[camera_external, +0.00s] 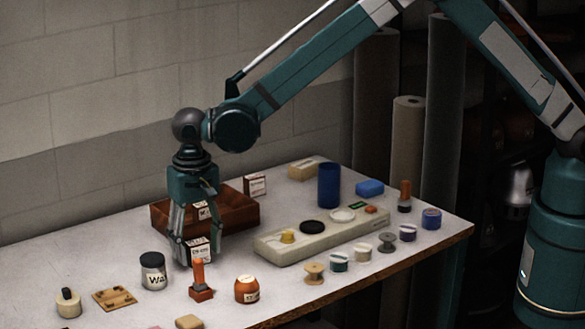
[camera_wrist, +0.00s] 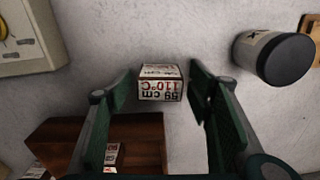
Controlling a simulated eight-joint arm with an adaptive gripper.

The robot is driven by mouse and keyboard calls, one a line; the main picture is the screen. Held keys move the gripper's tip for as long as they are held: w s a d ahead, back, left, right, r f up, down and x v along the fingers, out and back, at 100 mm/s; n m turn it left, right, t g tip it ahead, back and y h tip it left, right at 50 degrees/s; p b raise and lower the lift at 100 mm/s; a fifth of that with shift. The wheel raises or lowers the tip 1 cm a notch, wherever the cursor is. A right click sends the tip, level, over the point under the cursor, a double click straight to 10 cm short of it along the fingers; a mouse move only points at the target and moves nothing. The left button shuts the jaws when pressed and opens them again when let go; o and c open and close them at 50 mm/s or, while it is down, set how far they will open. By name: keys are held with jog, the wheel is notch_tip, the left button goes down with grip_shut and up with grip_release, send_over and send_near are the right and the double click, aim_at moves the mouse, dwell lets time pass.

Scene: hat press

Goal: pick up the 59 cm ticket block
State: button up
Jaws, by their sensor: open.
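The 59 cm ticket block (camera_wrist: 160,84) is a small white box with dark edges. Its label reads "59 cm" and "110°C" in the wrist view. It stands on the table in front of the brown wooden tray (camera_external: 245,214), and it also shows in the external view (camera_external: 200,247). My gripper (camera_wrist: 160,88) points down over the block, with one finger on each side. In the wrist view a gap shows between each finger and the block. In the external view my gripper (camera_external: 196,258) partly hides the block and tray.
Another labelled block (camera_wrist: 115,155) is in the tray. A dark-lidded jar (camera_external: 154,271) stands left of my gripper, an orange-handled stamp (camera_external: 200,284) in front. A long pale panel (camera_external: 325,235) lies to the right. Several spools and small pots line the front edge.

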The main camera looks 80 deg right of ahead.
aim_at(197, 242)
jog(key=shift+c, duration=0.7)
jog(key=c, duration=0.9)
jog(key=shift+o, duration=0.2)
jog(key=shift+r, duration=0.15)
jog(key=shift+r, duration=4.9)
